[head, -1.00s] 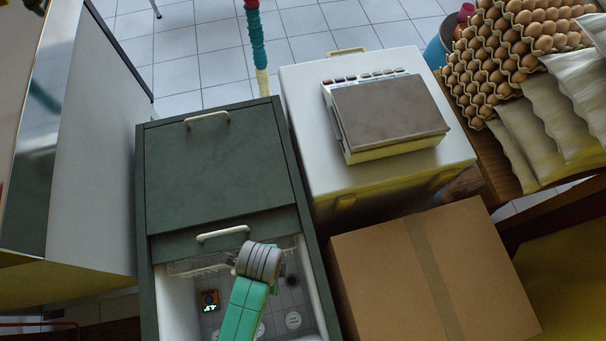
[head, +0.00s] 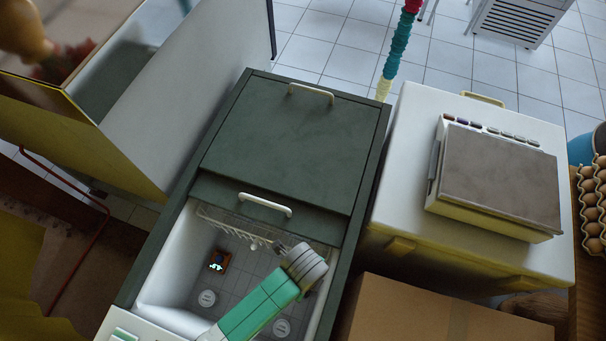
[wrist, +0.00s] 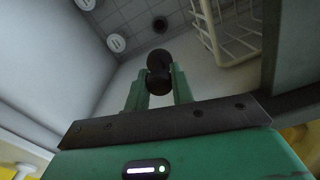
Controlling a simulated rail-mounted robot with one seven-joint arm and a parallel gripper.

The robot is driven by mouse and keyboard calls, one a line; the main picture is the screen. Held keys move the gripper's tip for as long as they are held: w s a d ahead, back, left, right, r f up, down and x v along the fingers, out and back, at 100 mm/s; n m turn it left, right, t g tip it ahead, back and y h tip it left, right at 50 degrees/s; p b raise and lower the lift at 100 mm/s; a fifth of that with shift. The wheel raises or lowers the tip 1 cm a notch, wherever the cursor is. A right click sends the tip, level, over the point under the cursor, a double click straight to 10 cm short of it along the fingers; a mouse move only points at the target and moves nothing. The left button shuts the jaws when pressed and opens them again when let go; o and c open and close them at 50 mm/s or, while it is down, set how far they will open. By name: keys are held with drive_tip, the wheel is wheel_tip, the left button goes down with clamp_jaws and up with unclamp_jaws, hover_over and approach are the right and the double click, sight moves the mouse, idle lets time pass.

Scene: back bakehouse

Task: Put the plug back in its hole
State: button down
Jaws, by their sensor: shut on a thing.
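My gripper (wrist: 159,90) has its two green fingers shut on a dark, rounded plug (wrist: 159,62) in the wrist view. The plug sticks out past the fingertips, inside the open chest freezer (head: 170,285). A dark round hole (wrist: 160,24) shows in the tiled freezer floor beyond the plug, apart from it in the picture. I cannot tell how high the plug is above the floor. In the head view my arm reaches into the chest and its grey wrist joint covers the gripper; the plug and the hole cannot be made out there.
A white wire basket (wrist: 226,42) hangs close to the right of the gripper. The dark green sliding lid (head: 290,145) covers the rear of the chest. White discs (head: 207,298) and a small lit device (head: 218,261) are on the floor. A cardboard box (head: 420,312) stands to the right.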

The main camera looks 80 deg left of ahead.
wheel_tip(320, 180, down, 24)
drive_tip(key=b, duration=0.4)
drive_tip(key=shift+b, duration=0.35)
drive_tip(key=shift+f+b, duration=0.7)
drive_tip(key=shift+f, duration=1.2)
drive_tip(key=shift+f, duration=0.2)
drive_tip(key=c, duration=1.2)
unclamp_jaws()
drive_tip(key=shift+r, duration=0.1)
wheel_tip(320, 180, up, 12)
drive_tip(key=p, duration=0.4)
drive_tip(key=shift+r, duration=0.15)
